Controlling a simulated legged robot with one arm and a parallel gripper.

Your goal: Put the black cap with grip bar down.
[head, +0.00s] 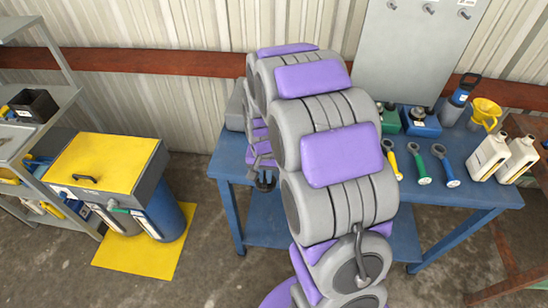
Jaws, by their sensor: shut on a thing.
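My gripper (263,166) hangs at the far end of my folded arm, low in front of the blue workbench's left front edge. It is small in the head view and partly hidden behind my own arm links. It is shut on a small dark piece (265,184), which I take for the black cap with grip bar. The cap's shape and grip bar are too small to make out clearly. The held piece appears clear of the benchtop, though I cannot tell its exact height.
The blue workbench (497,195) holds blue and green containers, several ring-ended tools, white jugs (489,157) and a yellow funnel (485,113) on its right.

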